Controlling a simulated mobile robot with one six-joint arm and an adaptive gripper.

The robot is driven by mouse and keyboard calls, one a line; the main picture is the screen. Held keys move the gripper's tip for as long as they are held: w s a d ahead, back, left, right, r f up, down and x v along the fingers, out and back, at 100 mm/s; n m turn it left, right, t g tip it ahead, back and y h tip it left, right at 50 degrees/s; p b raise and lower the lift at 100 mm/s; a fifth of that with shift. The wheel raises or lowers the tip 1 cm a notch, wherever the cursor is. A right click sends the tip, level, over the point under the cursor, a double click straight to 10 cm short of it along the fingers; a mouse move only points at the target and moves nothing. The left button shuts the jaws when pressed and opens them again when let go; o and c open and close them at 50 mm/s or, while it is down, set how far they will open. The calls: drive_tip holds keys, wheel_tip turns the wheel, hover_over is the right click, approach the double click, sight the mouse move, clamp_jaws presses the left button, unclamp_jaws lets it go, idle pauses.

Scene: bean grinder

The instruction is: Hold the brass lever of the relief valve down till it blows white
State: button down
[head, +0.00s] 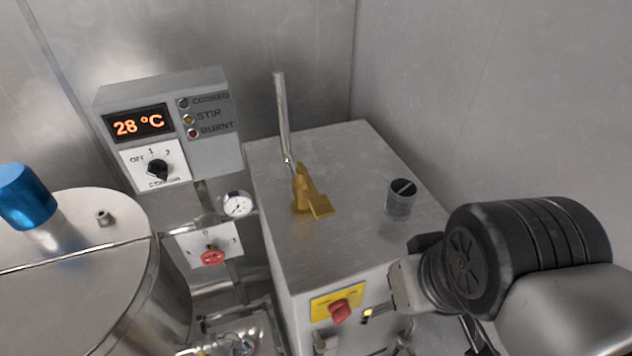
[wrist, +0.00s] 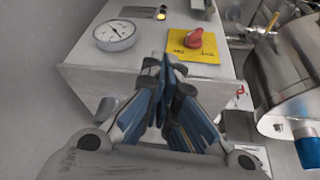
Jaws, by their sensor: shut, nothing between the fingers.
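The brass relief valve (head: 301,190) stands on top of the steel cabinet (head: 345,245), with a pale upright pipe (head: 282,115) rising behind it. Its flat brass lever (head: 320,206) sticks out toward the front right, and nothing touches it. No white steam shows at the pipe. My gripper (wrist: 168,64) is shut and empty in the wrist view, in front of the cabinet's face. In the head view my wrist is at the lower right, apart from the valve, and the fingertips cannot be made out. The wrist view does not clearly show the valve.
A dark-topped cap (head: 401,196) stands on the cabinet to the right of the valve. The cabinet front has a red knob on a yellow plate (wrist: 208,52) and a round gauge (wrist: 115,34). A control box (head: 170,130) reads 28 °C. A steel kettle (head: 80,275) stands at left.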

drive_tip(key=w+a+r+n+g+p, duration=0.1)
drive_tip(key=w+a+r+n+p, duration=0.1)
drive_tip(key=w+r+n+p, duration=0.35)
drive_tip(key=w+a+r+n+g+p, duration=0.1)
drive_tip(key=w+a+r+n+p, duration=0.2)
drive_tip(key=r+p, duration=0.4)
wheel_tip(320, 180, up, 8)
drive_tip(key=n+g+p, duration=0.2)
drive_tip(key=n+p, duration=0.7)
drive_tip(key=n, duration=0.3)
hover_over(315, 206)
drive_tip(key=shift+f+b, duration=0.15)
drive_tip(key=shift+b, duration=0.15)
wheel_tip(315, 206, down, 14)
drive_tip(key=shift+r, duration=0.15)
drive_tip(key=shift+b, duration=0.3)
